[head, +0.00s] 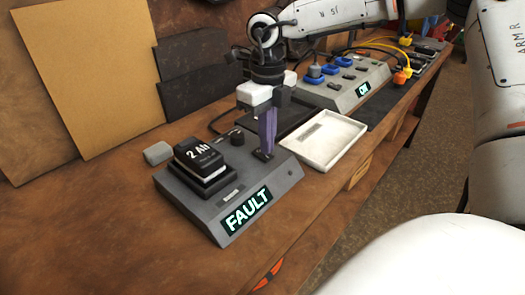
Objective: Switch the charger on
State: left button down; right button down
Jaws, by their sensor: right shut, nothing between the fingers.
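The charger (190,203) is a grey, sloped box on the bench, and its lit display (247,210) reads FAULT. A black battery (199,158) marked "2 Ah" sits on its top. A small dark part, perhaps the switch (262,156), shows at the charger's right rear, and a dark knob (237,138) stands at its back edge. My right gripper (267,147) points down with its purple fingers shut and empty, right above that dark part. I cannot tell whether the fingertips touch it. My left gripper is not in view.
A white tray (347,151) lies right of the charger. Behind it, a grey box (335,98) with blue plugs shows a lit display reading ON. A small grey block (157,153) lies left of the charger. Boards lean on the wall. The bench front left is clear.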

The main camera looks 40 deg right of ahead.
notch_tip(320, 180, up, 6)
jog(key=shift+f+p, duration=0.1)
jog(key=shift+p, duration=1.15)
